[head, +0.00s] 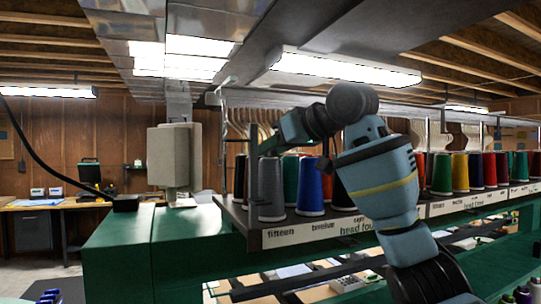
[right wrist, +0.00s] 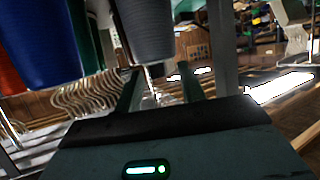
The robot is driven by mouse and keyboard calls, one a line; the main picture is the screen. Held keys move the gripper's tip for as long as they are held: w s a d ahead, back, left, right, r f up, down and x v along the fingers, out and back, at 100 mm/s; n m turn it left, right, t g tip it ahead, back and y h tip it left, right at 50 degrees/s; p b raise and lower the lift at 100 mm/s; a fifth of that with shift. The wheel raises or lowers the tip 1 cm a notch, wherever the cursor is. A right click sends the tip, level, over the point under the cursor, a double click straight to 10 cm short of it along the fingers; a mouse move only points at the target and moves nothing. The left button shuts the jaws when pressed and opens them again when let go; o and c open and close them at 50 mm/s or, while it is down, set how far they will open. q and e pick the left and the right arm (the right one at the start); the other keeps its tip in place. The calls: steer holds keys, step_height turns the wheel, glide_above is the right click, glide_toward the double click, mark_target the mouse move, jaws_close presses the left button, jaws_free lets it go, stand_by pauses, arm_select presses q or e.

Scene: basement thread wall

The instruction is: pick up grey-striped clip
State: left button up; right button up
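I cannot make out a grey-striped clip in either view. My right arm rises from the lower right in the head view and bends over the rack. My left gripper is not in view.
The rack shelf (head: 300,237) carries several thread cones, including a blue one (head: 310,194), above number labels. Green cabinets (head: 115,255) stand to its left, with a beige box unit (head: 174,158) above. A workbench (head: 36,205) is at the back left.

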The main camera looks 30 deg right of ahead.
steer(key=shift+x, duration=1.05)
steer(key=shift+s, duration=0.1)
steer(key=shift+c, duration=1.1)
jaws_close()
steer(key=shift+f, duration=0.1)
